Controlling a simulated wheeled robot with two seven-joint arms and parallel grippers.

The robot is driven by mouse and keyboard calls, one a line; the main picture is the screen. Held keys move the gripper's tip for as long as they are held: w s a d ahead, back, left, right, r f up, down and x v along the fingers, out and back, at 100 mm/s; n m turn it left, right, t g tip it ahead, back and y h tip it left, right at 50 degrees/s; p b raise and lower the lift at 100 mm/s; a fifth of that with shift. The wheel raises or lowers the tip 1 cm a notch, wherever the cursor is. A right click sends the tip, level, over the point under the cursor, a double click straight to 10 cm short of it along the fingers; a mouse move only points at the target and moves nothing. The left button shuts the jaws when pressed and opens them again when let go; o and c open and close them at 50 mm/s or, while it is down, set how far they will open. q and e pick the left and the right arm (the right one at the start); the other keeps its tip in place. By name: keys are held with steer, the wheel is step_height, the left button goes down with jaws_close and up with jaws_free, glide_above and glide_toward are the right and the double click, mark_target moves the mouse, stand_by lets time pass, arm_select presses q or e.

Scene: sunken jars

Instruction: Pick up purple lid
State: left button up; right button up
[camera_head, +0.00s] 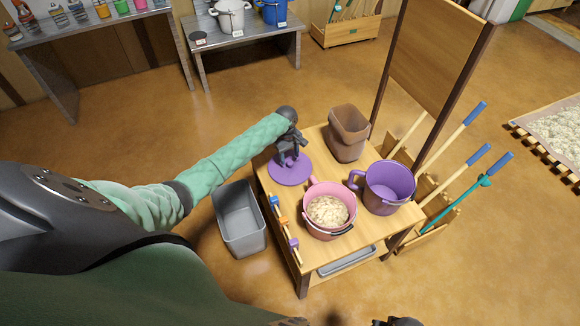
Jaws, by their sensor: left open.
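The purple lid (290,172) lies flat on the wooden table, near its left edge. It is a round disc, and its upper middle is covered by my left gripper. My left gripper (289,158) points down over the lid with its jaws open. I cannot tell whether its fingers touch the lid. A small dark part at the bottom edge of the view may belong to my right arm, but its jaws cannot be made out.
The table (285,205) also holds a pink pot (328,229) with pale contents, a purple pot (392,192) and a brown bin (347,140). A grey bin (240,222) stands on the floor to the left. Long-handled tools (462,160) stand at the right.

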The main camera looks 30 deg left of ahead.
mark_target(290, 165)
arm_select(q)
steer(key=shift+s+d+f, duration=0.1)
steer(key=shift+d+f, duration=0.05)
steer(key=shift+f, duration=1.3)
arm_select(e)
steer(key=shift+s+d+f, duration=0.1)
steer(key=shift+f, duration=1.3)
arm_select(q)
steer(key=c, duration=1.1)
steer(key=shift+r, duration=0.15)
